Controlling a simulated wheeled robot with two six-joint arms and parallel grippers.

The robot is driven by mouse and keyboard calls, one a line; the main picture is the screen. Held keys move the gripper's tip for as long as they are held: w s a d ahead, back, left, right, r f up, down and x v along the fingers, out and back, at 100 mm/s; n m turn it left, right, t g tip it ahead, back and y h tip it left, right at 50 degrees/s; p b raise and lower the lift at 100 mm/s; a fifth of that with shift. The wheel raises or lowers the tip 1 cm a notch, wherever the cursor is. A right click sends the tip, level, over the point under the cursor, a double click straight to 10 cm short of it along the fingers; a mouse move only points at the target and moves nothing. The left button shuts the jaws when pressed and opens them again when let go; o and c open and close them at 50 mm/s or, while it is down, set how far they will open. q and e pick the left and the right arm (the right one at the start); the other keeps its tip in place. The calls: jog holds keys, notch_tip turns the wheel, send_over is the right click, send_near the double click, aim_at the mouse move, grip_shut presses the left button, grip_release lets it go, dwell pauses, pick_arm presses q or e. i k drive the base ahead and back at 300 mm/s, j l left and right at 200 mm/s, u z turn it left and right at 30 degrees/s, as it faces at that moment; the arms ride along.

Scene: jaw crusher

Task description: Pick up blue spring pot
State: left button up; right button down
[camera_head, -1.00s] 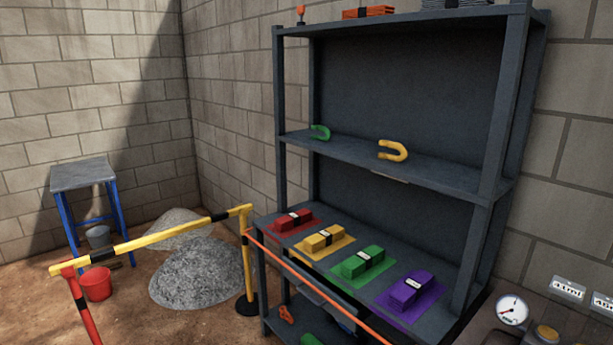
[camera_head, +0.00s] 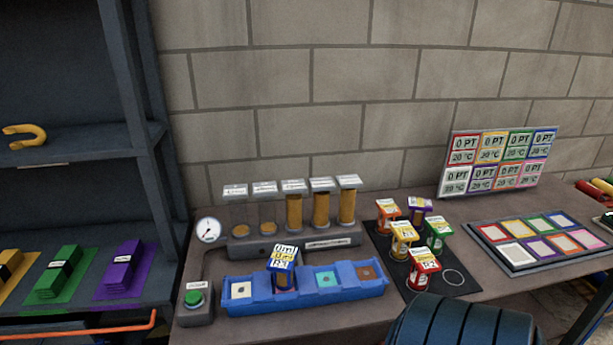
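The blue spring pot (camera_head: 283,266) stands upright in the blue tray (camera_head: 249,304) on the bench, left of centre. It has a blue-and-white label on top and a yellowish body, and its lower end sits down in one of the tray's slots. Neither of my grippers is in view.
Orange, purple, yellow, green and red pots stand on a black mat (camera_head: 469,289) with one empty circle. Behind the tray is a row of gauge cylinders (camera_head: 294,212). A green button box (camera_head: 194,303) is to its left. A large dark blue ribbed shape (camera_head: 462,322) covers the front edge.

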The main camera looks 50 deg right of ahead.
aim_at(282, 262)
jog(key=z, duration=1.65)
